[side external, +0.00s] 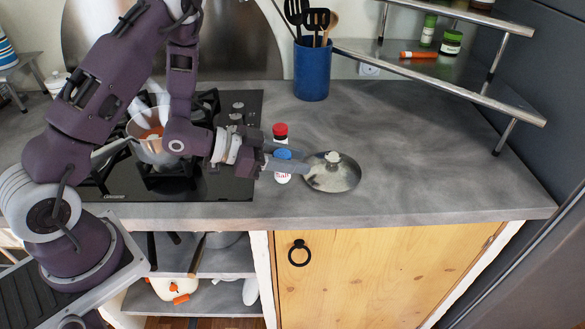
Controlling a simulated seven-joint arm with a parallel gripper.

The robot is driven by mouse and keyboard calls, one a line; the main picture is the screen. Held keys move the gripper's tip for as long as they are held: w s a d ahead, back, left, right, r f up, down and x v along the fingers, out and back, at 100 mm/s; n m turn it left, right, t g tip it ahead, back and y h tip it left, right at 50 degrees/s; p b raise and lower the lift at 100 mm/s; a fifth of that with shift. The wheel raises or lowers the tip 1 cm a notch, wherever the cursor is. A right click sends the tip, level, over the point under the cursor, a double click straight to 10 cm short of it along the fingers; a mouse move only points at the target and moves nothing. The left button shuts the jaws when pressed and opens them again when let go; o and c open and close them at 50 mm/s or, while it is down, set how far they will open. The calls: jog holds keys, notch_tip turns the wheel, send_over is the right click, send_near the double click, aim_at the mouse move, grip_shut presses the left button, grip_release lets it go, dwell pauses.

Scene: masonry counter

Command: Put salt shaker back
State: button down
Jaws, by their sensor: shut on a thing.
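The salt shaker (282,178) is white with a blue cap and a label that seems to read "Salt". It is upright near the front of the counter, just right of the black cooktop. My gripper (301,157) reaches in from the left and is shut on it; the fingers hide its middle. I cannot tell whether its base touches the counter. A second shaker with a red cap (280,131) stands just behind my gripper, its lower part hidden.
A round metal lid (332,173) lies just right of my fingertips. A saucepan (150,143) sits on the cooktop (225,186). A blue utensil holder (312,72) stands at the back. A tiered shelf (437,76) holds jars at the back right. The right counter is clear.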

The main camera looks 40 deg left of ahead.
jog(key=shift+f, duration=1)
jog(key=c, duration=1)
grip_release()
jog(key=shift+f, duration=0.1)
jog(key=v, duration=0.7)
jog(key=shift+s+a+r, duration=0.15)
jog(key=shift+s+r, duration=0.05)
jog(key=shift+r, duration=0.05)
